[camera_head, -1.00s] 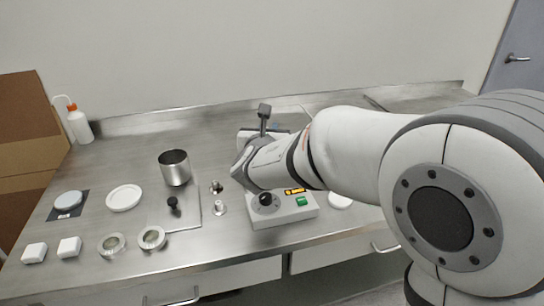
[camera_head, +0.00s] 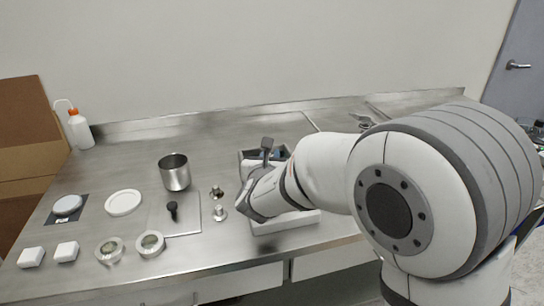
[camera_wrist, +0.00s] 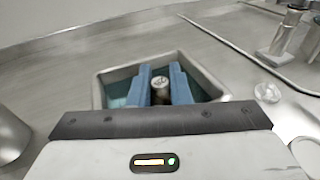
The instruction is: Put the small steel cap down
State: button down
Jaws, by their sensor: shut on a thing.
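The small steel cap (camera_wrist: 160,88) is between the two blue fingers of my gripper (camera_wrist: 161,76) in the wrist view, and the fingers are shut on it. Only its round metal top and part of its side show. The fingers and cap are over a grey, open tray (camera_wrist: 112,76) with a teal inside. I cannot tell whether the cap touches the tray's floor. In the head view the tray (camera_head: 243,156) shows partly behind my wrist, and the cap is hidden there.
A steel pot (camera_head: 175,173) stands left of my wrist, with small metal fittings (camera_head: 219,212) nearer. A white control box (camera_head: 290,224) lies under my wrist. A white dish (camera_head: 123,203), two rings (camera_head: 150,244) and white blocks (camera_head: 67,252) are farther left.

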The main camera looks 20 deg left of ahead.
jog(key=shift+f+b, duration=0.35)
jog(key=c, duration=1.3)
grip_release()
jog(key=shift+c, duration=0.2)
jog(key=shift+r, duration=0.1)
